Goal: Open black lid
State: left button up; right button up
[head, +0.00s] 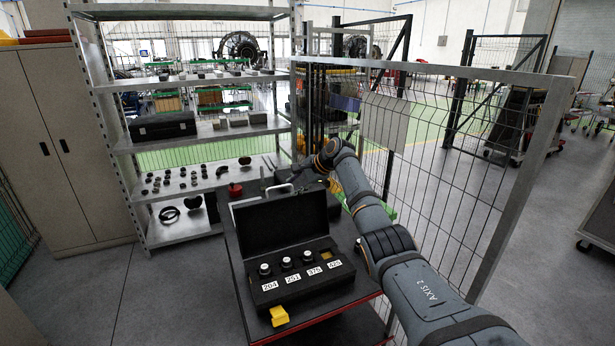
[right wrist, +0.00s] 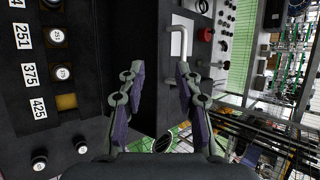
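A black case (head: 303,288) stands on a cart in the head view, with its black lid (head: 283,223) raised roughly upright at the back. My right gripper (head: 292,181) is above the lid's far side in the head view. In the right wrist view my right gripper (right wrist: 160,92) has its fingers apart, with dark surfaces of the lid area between and below them. Contact cannot be told. My left gripper is out of view.
A pale handle (head: 278,188) shows behind the lid; it also shows in the right wrist view (right wrist: 181,38). A yellow block (head: 279,316) sits at the case's front. A shelf rack (head: 180,190) stands left, a wire fence (head: 470,180) right of my arm.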

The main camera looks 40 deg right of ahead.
jog(key=v, duration=0.7)
jog(key=shift+s+r, duration=0.2)
jog(key=shift+s, duration=0.1)
